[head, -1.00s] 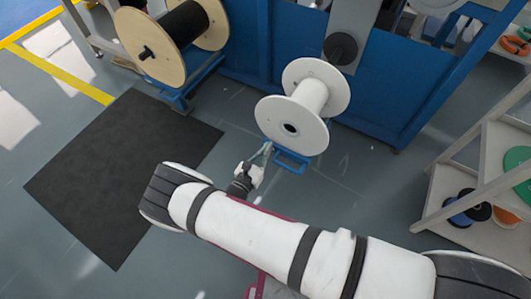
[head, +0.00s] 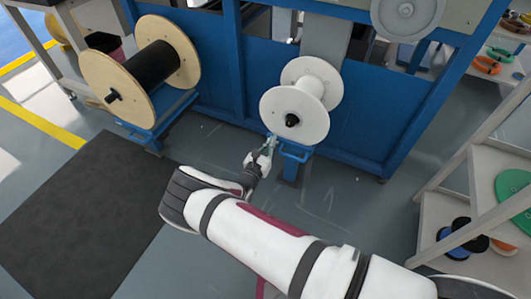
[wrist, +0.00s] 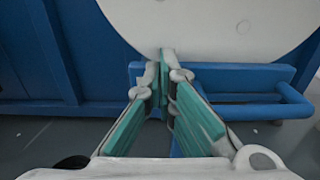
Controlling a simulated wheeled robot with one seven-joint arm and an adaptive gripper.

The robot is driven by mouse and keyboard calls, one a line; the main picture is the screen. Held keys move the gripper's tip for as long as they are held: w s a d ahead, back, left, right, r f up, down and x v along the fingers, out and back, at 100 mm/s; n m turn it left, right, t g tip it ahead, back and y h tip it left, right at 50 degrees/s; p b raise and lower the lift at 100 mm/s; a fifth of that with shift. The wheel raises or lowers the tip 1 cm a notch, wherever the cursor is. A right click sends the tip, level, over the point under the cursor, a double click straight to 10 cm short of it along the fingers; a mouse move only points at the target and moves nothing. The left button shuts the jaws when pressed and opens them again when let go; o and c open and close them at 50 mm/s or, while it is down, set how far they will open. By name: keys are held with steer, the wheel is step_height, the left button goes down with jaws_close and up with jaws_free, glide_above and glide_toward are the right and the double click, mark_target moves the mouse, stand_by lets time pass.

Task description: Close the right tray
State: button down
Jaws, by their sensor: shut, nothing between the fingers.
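The right tray (head: 296,152) is blue, low at the foot of the blue machine, with a handle loop at its front. It carries a large white spool (head: 300,101), and a dark shaft end shows in the spool's hub. In the wrist view the tray's blue front bar (wrist: 238,74) and handle (wrist: 268,111) fill the right side, below the spool's white flange (wrist: 215,25). My gripper (head: 273,142) is at the left part of the tray's front. Its teal-padded fingers (wrist: 165,60) are shut and empty, with tips against or very near the bar; contact is unclear.
A wooden-flanged spool (head: 152,66) with black cable stands on another blue tray to the left. A dark mat (head: 80,215) lies on the floor at left. A shelf (head: 485,195) with coloured coils stands at right. The floor before the machine is clear.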

steer(key=shift+x, duration=1.15)
steer(key=shift+w+r, duration=0.1)
steer(key=shift+r, duration=0.05)
steer(key=p+v, duration=0.2)
steer(key=v, duration=1.2)
steer(key=shift+s+p, duration=0.25)
steer(key=shift+p, duration=0.15)
